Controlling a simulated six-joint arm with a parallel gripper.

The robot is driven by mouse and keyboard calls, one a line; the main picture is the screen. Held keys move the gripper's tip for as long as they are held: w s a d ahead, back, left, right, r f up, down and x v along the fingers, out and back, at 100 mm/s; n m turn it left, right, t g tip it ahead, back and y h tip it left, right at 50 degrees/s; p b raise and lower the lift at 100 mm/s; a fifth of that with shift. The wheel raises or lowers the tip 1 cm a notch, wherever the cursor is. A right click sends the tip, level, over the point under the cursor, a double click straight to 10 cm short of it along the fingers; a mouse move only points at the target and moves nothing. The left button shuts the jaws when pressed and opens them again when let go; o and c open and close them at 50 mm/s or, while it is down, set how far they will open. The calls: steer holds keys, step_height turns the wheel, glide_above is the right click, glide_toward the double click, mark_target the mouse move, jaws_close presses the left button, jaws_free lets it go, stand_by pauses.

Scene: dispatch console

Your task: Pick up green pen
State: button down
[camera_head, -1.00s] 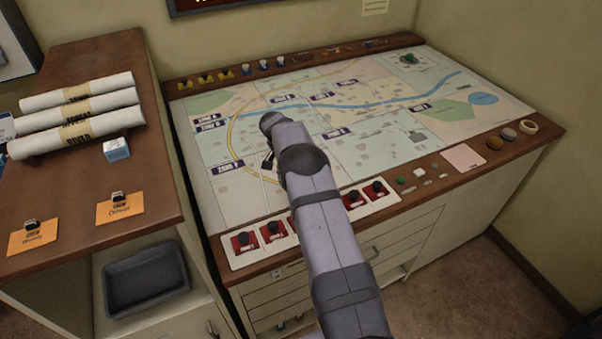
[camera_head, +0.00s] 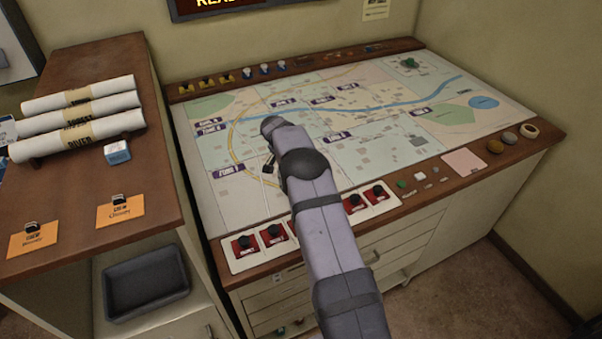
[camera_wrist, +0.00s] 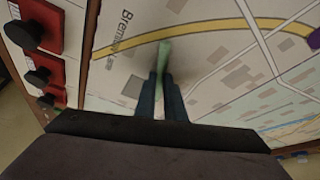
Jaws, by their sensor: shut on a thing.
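In the wrist view the green pen (camera_wrist: 164,54) shows as a short pale green length sticking out between my fingertips. My gripper (camera_wrist: 161,76) is shut on it, with its two dark blue fingers close together on either side. The pen is in front of the map (camera_wrist: 222,72); I cannot tell whether it touches the map. The rest of the pen is hidden by the fingers. In the head view my arm covers much of the gripper area, and I cannot make out the pen there.
Red switch modules (camera_head: 245,244) line the console's front edge, close to my gripper in the wrist view (camera_wrist: 40,28). A green piece (camera_head: 410,63) stands on the map's far right. Paper rolls (camera_head: 78,121) and a dark tray (camera_head: 146,283) are at left.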

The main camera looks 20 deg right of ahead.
steer(key=shift+w+r+b, duration=0.15)
steer(key=shift+r+b, duration=0.15)
steer(key=shift+r, duration=0.2)
step_height(320, 180, up, 9)
steer(key=b, duration=0.2)
